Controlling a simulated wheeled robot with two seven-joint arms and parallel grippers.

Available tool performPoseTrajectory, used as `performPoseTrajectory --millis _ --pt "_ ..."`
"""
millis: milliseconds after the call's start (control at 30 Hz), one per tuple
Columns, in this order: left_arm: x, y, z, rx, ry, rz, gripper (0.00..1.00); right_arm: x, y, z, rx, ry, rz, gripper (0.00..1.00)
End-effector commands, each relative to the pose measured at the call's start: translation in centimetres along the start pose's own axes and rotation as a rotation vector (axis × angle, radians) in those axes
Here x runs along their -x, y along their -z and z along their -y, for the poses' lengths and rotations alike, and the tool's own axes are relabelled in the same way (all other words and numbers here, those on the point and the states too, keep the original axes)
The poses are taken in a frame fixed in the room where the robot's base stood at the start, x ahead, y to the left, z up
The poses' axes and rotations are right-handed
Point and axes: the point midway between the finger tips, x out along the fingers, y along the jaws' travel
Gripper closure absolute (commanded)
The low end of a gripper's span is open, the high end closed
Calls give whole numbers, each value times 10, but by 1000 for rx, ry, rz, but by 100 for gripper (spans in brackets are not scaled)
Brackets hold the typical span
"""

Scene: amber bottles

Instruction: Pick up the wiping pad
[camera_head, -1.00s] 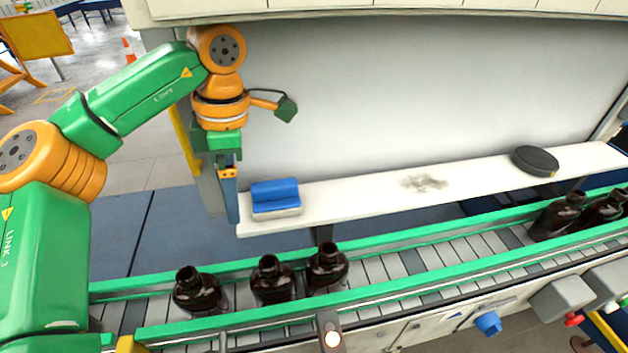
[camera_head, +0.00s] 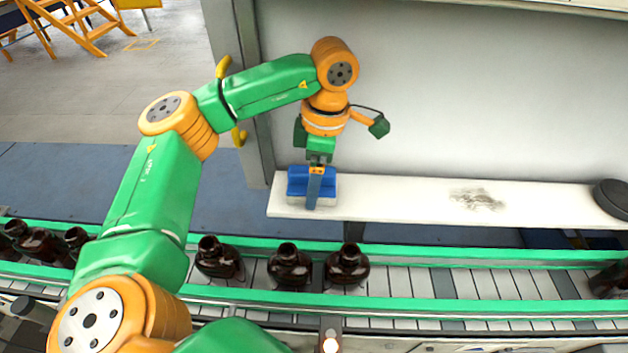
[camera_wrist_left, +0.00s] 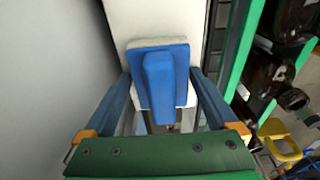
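The wiping pad (camera_head: 298,182), a blue grip block on a white base, lies at the left end of the white shelf (camera_head: 400,204). My left gripper (camera_head: 313,200) points down at it, and one finger covers part of the pad in the head view. In the left wrist view the pad (camera_wrist_left: 158,75) lies between the two spread fingers of my left gripper (camera_wrist_left: 160,78). Gaps show between the fingers and the raised blue grip, so the gripper is open. Whether a finger touches the white base is unclear. My right gripper is out of view.
A dark smudge (camera_head: 477,199) marks the shelf's middle, and a dark round disc (camera_head: 612,198) sits at its right. A grey wall (camera_head: 450,90) rises behind. In front runs a green-railed conveyor (camera_head: 440,305) with several amber bottles (camera_head: 290,265).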

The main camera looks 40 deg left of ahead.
Motion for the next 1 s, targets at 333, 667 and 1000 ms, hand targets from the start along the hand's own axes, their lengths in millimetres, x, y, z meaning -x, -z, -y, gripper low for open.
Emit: performPoseTrajectory --millis 333,667,1000 --pt "0 0 0 0 0 0 81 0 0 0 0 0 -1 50" --pt "16 1 0 0 -2 2 81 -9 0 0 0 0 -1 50" --pt "30 49 15 4 -4 1 81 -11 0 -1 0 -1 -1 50"
